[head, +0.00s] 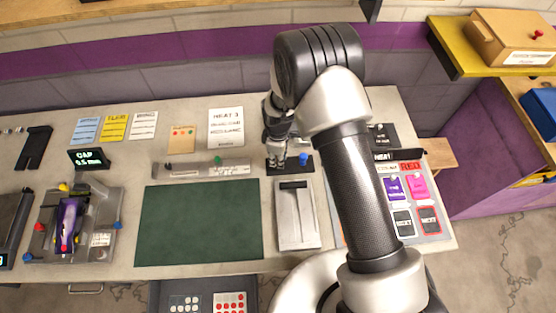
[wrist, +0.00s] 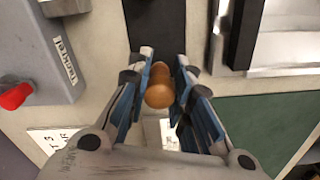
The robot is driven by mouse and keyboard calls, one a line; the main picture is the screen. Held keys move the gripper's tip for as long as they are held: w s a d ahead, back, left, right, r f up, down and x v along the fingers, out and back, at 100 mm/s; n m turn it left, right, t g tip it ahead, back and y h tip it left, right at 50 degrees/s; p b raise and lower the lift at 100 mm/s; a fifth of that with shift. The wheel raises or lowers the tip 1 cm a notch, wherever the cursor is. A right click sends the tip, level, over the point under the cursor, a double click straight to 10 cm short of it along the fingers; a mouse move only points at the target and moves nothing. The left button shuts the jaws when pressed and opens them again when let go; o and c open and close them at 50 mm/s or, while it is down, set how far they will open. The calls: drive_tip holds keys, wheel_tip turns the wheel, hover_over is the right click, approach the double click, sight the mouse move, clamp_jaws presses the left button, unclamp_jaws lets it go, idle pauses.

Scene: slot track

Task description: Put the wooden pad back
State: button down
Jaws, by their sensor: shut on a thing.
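My gripper (head: 277,163) reaches down over the back of the bench, beside a blue knob on a black plate. In the wrist view its blue-lined fingers (wrist: 160,88) are shut on a small rounded orange-brown wooden piece (wrist: 159,94), which looks like the wooden pad. Its lower part is partly hidden by the fingers, and I cannot tell whether it touches anything below. The head view does not show the held piece clearly.
A black plate (head: 291,169) lies under the gripper. A grey tray (head: 297,228) and a green mat (head: 200,222) lie in front. A purple car (head: 68,225) sits in a fixture at left. A grey device with a red knob (wrist: 15,96) is near the fingers.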

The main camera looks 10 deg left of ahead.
drive_tip(key=shift+f, duration=0.9)
drive_tip(key=shift+f, duration=0.1)
drive_tip(key=shift+f+b, duration=0.15)
drive_tip(key=shift+b, duration=0.15)
drive_tip(key=c, duration=1.4)
unclamp_jaws()
wheel_tip(320, 180, up, 13)
drive_tip(key=shift+f+p, duration=0.2)
drive_tip(key=shift+p, duration=0.6)
